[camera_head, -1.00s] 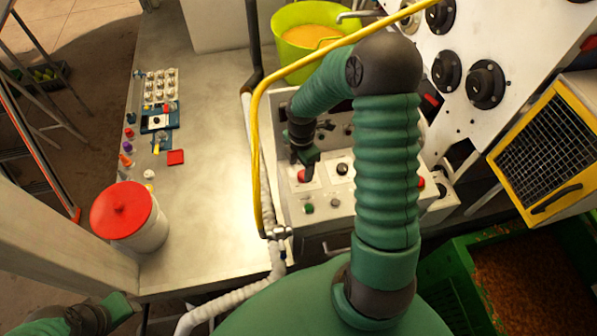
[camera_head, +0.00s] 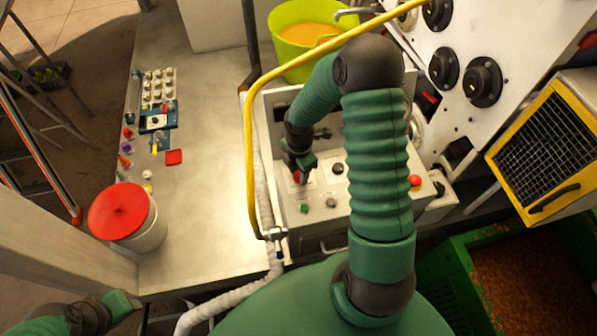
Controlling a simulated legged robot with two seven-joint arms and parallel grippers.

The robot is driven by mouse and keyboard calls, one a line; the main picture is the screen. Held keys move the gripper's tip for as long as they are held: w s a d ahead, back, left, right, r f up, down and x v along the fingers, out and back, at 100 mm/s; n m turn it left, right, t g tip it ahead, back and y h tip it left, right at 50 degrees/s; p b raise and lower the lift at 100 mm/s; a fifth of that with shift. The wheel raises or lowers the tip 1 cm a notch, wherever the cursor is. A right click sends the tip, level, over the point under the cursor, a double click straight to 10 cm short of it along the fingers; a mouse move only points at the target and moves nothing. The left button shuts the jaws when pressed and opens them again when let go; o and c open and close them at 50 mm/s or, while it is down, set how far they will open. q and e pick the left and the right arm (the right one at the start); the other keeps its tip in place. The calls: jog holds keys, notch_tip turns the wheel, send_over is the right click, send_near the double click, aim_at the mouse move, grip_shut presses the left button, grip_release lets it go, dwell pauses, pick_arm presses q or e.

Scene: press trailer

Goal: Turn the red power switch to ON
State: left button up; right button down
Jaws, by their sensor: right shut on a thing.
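The red power switch (camera_head: 296,178) sits on the upper left of the pale control box (camera_head: 318,221). My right gripper (camera_head: 302,175) reaches down over it and is shut on it, covering much of it. The switch's exact angle and any ON mark are too small and too hidden to read. My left gripper (camera_head: 128,302) is at the lower left edge, away from the box; its fingers are too small to judge.
The box also bears a black knob (camera_head: 337,168), a green button (camera_head: 304,208) and a red button (camera_head: 415,181). A red-lidded white tub (camera_head: 119,211) stands on the grey table (camera_head: 205,230). A lime bucket (camera_head: 303,35) stands behind.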

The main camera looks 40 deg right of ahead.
jog(key=shift+d, duration=0.4)
pick_arm(q)
jog(key=shift+w+d, duration=0.1)
jog(key=shift+d, duration=0.15)
pick_arm(e)
jog(key=shift+a, duration=0.25)
